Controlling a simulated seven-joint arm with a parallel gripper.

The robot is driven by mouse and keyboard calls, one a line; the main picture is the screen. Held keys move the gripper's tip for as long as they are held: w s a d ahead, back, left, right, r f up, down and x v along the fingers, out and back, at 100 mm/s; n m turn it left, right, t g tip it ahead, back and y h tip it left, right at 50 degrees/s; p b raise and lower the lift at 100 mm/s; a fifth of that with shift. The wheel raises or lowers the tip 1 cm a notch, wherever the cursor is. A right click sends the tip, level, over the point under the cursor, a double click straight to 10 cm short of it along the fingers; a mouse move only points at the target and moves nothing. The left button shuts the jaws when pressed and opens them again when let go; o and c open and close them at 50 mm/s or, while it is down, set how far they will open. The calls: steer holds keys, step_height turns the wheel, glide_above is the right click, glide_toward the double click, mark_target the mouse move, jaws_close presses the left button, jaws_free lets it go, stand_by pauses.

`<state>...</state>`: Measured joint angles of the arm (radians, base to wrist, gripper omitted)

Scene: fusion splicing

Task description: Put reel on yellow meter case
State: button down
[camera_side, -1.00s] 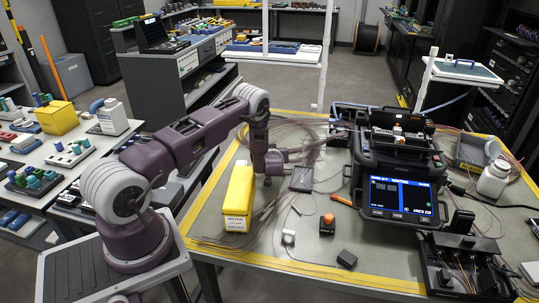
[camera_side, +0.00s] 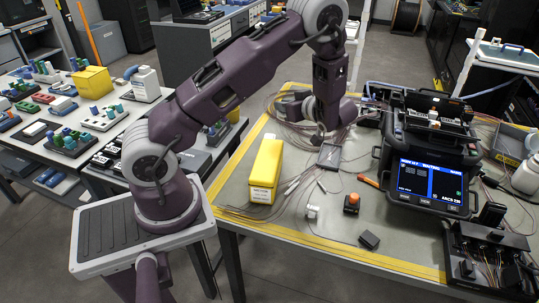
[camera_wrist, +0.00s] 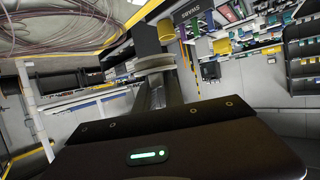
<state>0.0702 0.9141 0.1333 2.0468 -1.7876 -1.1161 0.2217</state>
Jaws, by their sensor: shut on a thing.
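The yellow meter case (camera_side: 266,170) stands upright on the grey work table, left of the table's middle. My gripper (camera_side: 320,135) is behind it and to its right, pointing down over coiled fibre. A pale round reel (camera_side: 309,108) shows beside the gripper, partly hidden by my arm. In the wrist view, the pale reel (camera_wrist: 154,64) sits at the ends of my fingers (camera_wrist: 152,92), which are shut on it. From these views I cannot tell whether the reel touches the table.
The black splicer (camera_side: 428,160) with its blue screen stands right of the gripper. A dark flat box (camera_side: 329,156) lies just in front of the gripper. An orange-topped block (camera_side: 351,203) and a small black block (camera_side: 369,239) lie nearer the front. Loose fibres spread around the case.

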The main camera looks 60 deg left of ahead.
mark_target(265, 157)
steer(key=s+d+r+n+g, duration=0.2)
steer(key=s+d+n+g, duration=0.15)
steer(key=s+d, duration=0.4)
steer(key=shift+m+h, duration=0.25)
steer(key=shift+h, duration=0.05)
steer(key=f, duration=0.3)
steer(key=s+a+f, duration=0.1)
steer(key=f, duration=0.5)
steer(key=shift+s+a, duration=0.15)
steer(key=shift+s, duration=0.15)
steer(key=shift+f, duration=0.45)
steer(key=shift+f, duration=0.1)
steer(key=c, duration=1.4)
jaws_free()
steer(key=shift+c, duration=0.2)
